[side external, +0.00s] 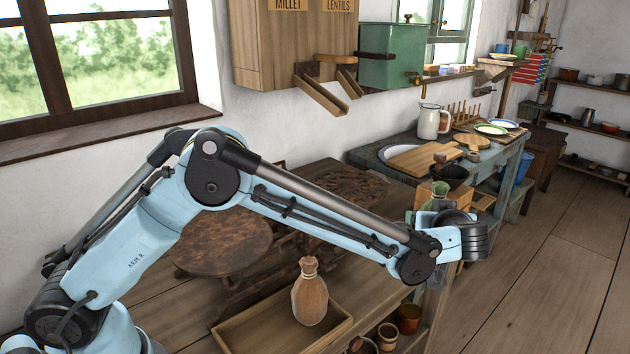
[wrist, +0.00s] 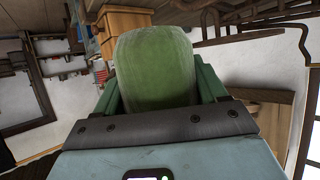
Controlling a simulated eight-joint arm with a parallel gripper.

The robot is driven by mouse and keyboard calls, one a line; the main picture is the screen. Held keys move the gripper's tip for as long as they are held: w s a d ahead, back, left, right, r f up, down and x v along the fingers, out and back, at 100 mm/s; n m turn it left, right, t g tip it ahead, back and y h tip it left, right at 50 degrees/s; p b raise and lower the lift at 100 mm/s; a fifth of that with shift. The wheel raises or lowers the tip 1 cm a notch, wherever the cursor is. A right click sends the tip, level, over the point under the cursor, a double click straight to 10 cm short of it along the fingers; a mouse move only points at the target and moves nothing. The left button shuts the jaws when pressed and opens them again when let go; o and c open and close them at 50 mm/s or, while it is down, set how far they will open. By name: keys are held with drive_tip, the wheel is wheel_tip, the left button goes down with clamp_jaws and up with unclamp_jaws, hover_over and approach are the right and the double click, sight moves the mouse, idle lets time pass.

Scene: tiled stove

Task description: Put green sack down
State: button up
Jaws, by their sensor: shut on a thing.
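The green sack (wrist: 155,65) fills the middle of the wrist view, between the two green fingers of my gripper (wrist: 157,85), which is shut on it. In the side external view the green sack's tied top (side external: 439,188) shows above my gripper (side external: 436,208), and its lower part is hidden by my wrist. It is held near the right end of the wooden bench. Whether its base touches anything is hidden.
A brown sack (side external: 310,297) stands in a shallow wooden tray (side external: 240,333) on the bench. A wooden box (side external: 460,197) is close behind my gripper. Pots (side external: 408,318) sit on a shelf below. A sink counter (side external: 372,155) with a jug (side external: 430,122) is behind.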

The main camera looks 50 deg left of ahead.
drive_tip(key=x, duration=0.4)
drive_tip(key=s+x, duration=0.1)
drive_tip(key=x, duration=0.2)
drive_tip(key=a+f+x, duration=0.1)
drive_tip(key=x, duration=0.3)
drive_tip(key=shift+s+a, duration=0.2)
drive_tip(key=shift+a, duration=0.1)
drive_tip(key=shift+f, duration=2.1)
drive_tip(key=shift+f, duration=0.1)
drive_tip(key=o, duration=1.2)
drive_tip(key=v, duration=1.2)
